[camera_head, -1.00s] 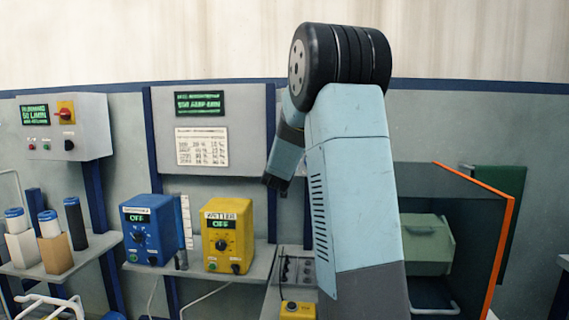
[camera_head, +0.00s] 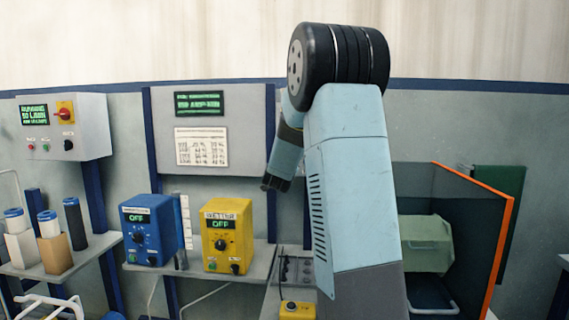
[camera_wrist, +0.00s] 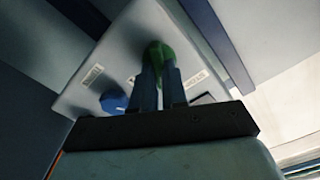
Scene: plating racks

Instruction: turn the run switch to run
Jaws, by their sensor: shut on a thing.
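In the wrist view a pale panel (camera_wrist: 120,55) fills the middle, tilted in the picture. My gripper (camera_wrist: 160,75) is shut on this green knob, which the fingers partly cover. A blue round knob (camera_wrist: 114,101) sits to the left of the fingers on the same panel. In the head view my arm's dark end (camera_head: 275,183) shows left of my upper arm; the held knob cannot be made out there.
A grey control box (camera_head: 90,125) with a red-and-yellow switch (camera_head: 65,112) hangs at the left. Blue (camera_head: 150,222) and yellow (camera_head: 228,228) boxes, both reading OFF, stand on the shelf. A green barrel (camera_head: 426,247) sits in an orange-edged bay (camera_head: 497,250) at right.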

